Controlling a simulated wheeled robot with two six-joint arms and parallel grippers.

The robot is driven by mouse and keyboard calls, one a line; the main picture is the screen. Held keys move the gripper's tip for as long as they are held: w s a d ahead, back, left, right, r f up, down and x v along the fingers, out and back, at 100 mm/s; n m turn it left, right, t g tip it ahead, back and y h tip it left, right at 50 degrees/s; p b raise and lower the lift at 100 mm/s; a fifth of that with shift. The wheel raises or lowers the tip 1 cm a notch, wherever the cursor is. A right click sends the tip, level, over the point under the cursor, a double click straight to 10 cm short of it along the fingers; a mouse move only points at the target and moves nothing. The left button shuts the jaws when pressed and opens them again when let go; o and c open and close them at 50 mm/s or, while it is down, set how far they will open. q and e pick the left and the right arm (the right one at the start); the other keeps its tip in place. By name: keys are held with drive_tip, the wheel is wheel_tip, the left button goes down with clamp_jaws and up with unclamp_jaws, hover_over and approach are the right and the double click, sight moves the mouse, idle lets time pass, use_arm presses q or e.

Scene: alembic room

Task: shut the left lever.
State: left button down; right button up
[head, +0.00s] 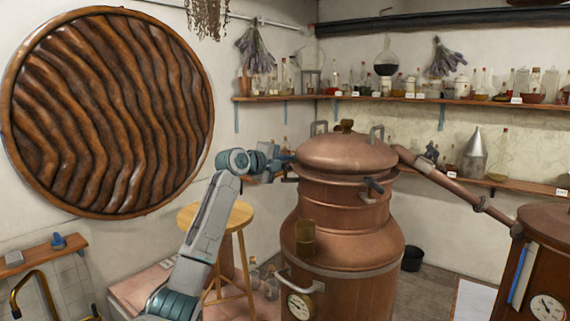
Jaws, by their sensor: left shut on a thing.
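The copper still (345,220) stands in the middle of the head view, with a domed lid (346,152) on top. My left gripper (284,166) is at the left side of the still, by the rim under the lid. It is shut on the left lever (291,179), which is small and mostly hidden by the gripper, so its exact angle is hard to tell. Another lever (374,186) with a dark grip shows on the front right of the still's neck. My right gripper is not in view.
A wooden stool (240,217) stands behind my left arm. A copper pipe (455,186) runs from the lid down to a second copper vessel (545,245) at the right. A gauge (300,306) and a handle are on the still's front. Shelves with bottles line the back wall.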

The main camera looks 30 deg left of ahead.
use_arm(q)
drive_tip(key=n+y, duration=0.1)
drive_tip(key=y, duration=0.1)
drive_tip(key=s+n+y, duration=0.1)
drive_tip(key=n+y, duration=0.1)
drive_tip(key=a+n+y, duration=0.1)
drive_tip(key=y, duration=0.1)
drive_tip(key=shift+s+a, duration=0.1)
drive_tip(key=shift+s, duration=0.15)
drive_tip(key=shift+s+a+f+n+g+y, duration=0.1)
drive_tip(key=shift+s+n+g+y, duration=0.65)
drive_tip(key=shift+n+g+y, duration=0.9)
drive_tip(key=shift+s+a+r+n+g+y, duration=0.1)
drive_tip(key=shift+s+n+g+y, duration=0.6)
drive_tip(key=shift+n+g+y, duration=0.9)
drive_tip(key=shift+s+a+f+n+g+y, duration=0.1)
drive_tip(key=shift+s+n+g+y, duration=0.8)
drive_tip(key=shift+n+y, duration=1.3)
drive_tip(key=shift+w+g, duration=0.1)
drive_tip(key=shift+g, duration=0.15)
drive_tip(key=c, duration=1.5)
unclamp_jaws()
drive_tip(key=shift+c, duration=0.2)
drive_tip(key=shift+o, duration=0.7)
drive_tip(key=shift+y, duration=0.25)
drive_tip(key=shift+d, duration=0.1)
